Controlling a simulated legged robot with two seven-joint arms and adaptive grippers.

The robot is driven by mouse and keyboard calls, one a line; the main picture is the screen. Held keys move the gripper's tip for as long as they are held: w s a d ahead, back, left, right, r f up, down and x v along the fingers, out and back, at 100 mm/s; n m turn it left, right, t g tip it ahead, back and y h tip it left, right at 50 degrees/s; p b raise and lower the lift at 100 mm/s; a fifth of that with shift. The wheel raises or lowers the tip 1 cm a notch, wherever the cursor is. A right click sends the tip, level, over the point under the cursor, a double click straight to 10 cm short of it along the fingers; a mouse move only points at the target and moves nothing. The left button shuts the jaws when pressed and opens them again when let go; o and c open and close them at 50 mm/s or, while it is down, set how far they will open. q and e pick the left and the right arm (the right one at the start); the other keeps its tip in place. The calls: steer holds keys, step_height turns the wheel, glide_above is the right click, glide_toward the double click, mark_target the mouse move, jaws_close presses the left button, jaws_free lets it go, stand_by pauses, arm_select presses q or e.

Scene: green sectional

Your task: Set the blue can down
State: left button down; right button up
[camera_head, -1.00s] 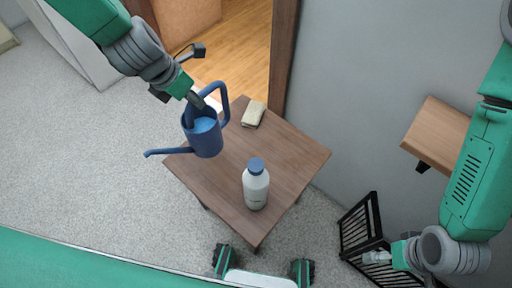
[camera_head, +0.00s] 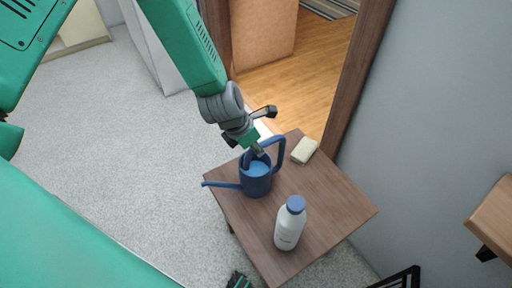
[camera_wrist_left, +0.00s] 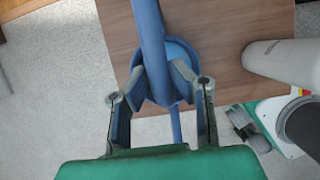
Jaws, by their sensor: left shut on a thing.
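The blue can (camera_head: 256,184) is a watering can with a long thin spout pointing left and a tall loop handle. It is upright over the left part of the small wooden table (camera_head: 325,215). I cannot tell whether its base touches the tabletop. My left gripper (camera_head: 256,153) reaches down from above and is shut on the can's handle side. In the left wrist view, the fingers (camera_wrist_left: 160,85) close around the blue handle (camera_wrist_left: 149,40), with the can's body partly hidden behind them.
A white bottle with a blue cap (camera_head: 290,224) stands on the table, right of the can. A pale yellow block (camera_head: 304,150) lies near the back corner. The table's middle between them is clear. A wooden shelf (camera_head: 492,220) and a black rack (camera_head: 398,279) are at the right.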

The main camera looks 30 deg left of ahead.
arm_select(q)
steer(key=c, duration=1.4)
jaws_free()
steer(key=shift+a+f, duration=0.1)
steer(key=shift+a, duration=0.2)
steer(key=shift+d, duration=0.1)
steer(key=p+v, duration=0.3)
steer(key=v, duration=0.9)
steer(key=s+a+f+m+g+y, duration=0.1)
steer(key=s+f+m, duration=0.7)
steer(key=s+m, duration=0.3)
steer(key=s+a+f+m+g+y, duration=0.1)
steer(key=s+f+m, duration=0.7)
steer(key=m, duration=1.1)
steer(key=shift+s+a+f+m+g, duration=0.25)
steer(key=shift+s+a+g, duration=0.4)
steer(key=shift+s, duration=0.9)
steer(key=shift+r, duration=0.1)
